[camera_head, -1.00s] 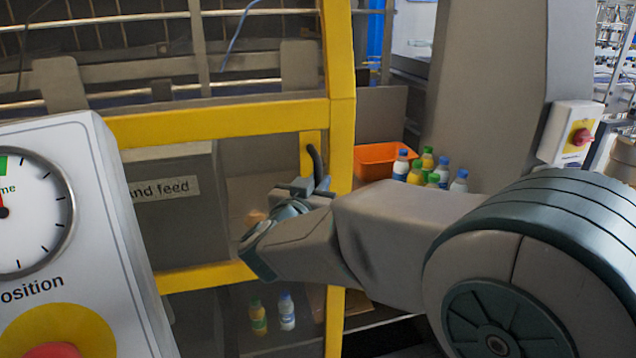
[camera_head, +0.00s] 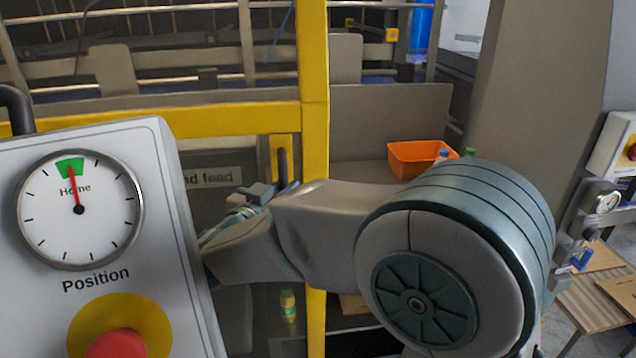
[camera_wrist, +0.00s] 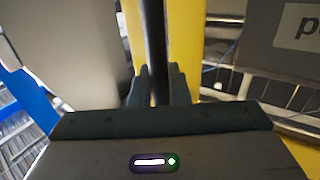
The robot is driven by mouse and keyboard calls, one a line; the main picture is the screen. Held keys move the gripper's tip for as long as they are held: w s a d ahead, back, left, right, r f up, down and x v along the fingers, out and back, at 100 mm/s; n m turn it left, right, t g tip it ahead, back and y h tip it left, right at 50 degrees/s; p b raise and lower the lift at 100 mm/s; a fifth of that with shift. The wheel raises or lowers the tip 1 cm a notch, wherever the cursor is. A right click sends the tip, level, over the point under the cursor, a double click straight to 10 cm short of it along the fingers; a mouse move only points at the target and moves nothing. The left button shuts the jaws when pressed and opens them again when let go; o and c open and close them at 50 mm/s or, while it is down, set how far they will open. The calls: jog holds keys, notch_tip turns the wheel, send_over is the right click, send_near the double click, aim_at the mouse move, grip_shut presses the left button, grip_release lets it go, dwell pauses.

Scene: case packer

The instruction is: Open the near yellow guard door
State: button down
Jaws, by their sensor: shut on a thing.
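The near guard door has a yellow frame (camera_head: 314,70) with see-through panels and stands in the middle of the head view. Its dark upright handle (camera_head: 283,163) sits on a yellow mount near the frame's right post. My gripper (camera_head: 275,188) is at the lower part of this handle, partly hidden by my own wrist. In the wrist view, the black handle bar (camera_wrist: 154,40) runs down between both fingers of my gripper (camera_wrist: 157,85), which are shut on it. The yellow frame (camera_wrist: 184,35) is just behind. I cannot tell exactly how far the door is swung.
A grey panel with a Position gauge (camera_head: 78,210) and a red button (camera_head: 118,345) stands close at the left. An orange bin (camera_head: 405,172) is behind my arm at the right. A bottle (camera_head: 288,305) stands low behind the door.

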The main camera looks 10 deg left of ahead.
jog(key=shift+w+a, duration=0.15)
jog(key=shift+w+d+h, duration=0.1)
jog(key=shift+d+h, duration=0.2)
jog(key=c, duration=1.4)
grip_release()
jog(key=shift+w+d, duration=0.1)
jog(key=shift+d, duration=0.4)
jog(key=r, duration=0.4)
jog(key=shift+a+r+b, duration=0.2)
jog(key=shift+r+b, duration=0.05)
jog(key=shift+b, duration=0.05)
jog(key=d+r, duration=0.6)
jog(key=d, duration=0.5)
jog(key=shift+s+d+r+b, duration=0.2)
jog(key=shift+d+r+b, duration=0.05)
jog(key=shift+d+b, duration=0.2)
jog(key=shift+a, duration=0.2)
jog(key=shift+c, duration=0.2)
